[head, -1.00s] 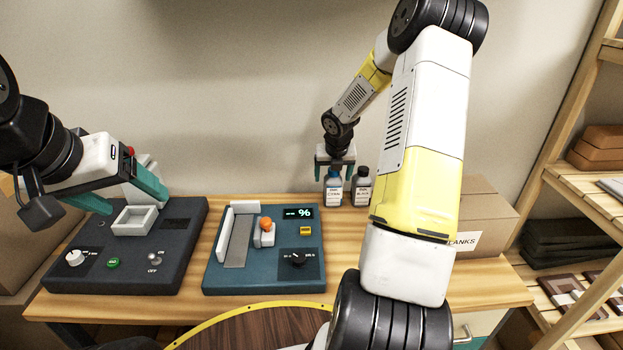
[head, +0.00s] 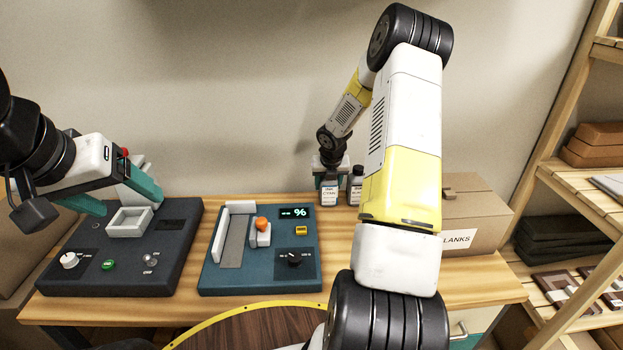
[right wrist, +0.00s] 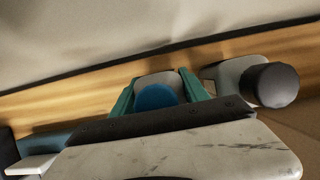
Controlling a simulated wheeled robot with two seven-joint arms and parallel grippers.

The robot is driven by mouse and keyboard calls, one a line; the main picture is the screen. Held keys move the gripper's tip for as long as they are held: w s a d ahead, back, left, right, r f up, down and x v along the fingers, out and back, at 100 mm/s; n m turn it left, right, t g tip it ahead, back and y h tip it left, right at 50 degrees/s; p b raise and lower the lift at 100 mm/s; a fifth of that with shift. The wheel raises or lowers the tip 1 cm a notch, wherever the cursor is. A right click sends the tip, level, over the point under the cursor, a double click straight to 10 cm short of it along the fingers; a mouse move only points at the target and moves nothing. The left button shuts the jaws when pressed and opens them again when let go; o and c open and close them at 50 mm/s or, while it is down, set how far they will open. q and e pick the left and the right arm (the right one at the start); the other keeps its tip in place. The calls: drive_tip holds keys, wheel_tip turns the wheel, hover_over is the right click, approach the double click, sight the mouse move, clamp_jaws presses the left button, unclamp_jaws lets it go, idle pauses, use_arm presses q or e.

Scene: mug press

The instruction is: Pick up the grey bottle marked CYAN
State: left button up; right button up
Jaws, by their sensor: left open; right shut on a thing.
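The grey bottle marked CYAN (head: 329,195) stands upright at the back of the table, its label facing me. Its blue cap (right wrist: 156,96) shows in the right wrist view. My right gripper (head: 329,177) comes down over it from above and is shut on it, with a green finger on each side. I cannot tell any gap between the bottle and the table. A similar bottle with a black cap (head: 356,187) stands just to its right, partly behind my arm; it also shows in the right wrist view (right wrist: 271,85). My left gripper (head: 131,204) is open and empty over the dark machine.
The dark machine (head: 70,283) with a pale square tray (head: 128,229) stands at the left. A blue scale-like device (head: 215,283) with a lit display is mid-table. A cardboard box (head: 478,208) stands right of my right arm. Shelves (head: 575,185) are at the far right.

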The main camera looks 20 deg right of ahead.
clamp_jaws()
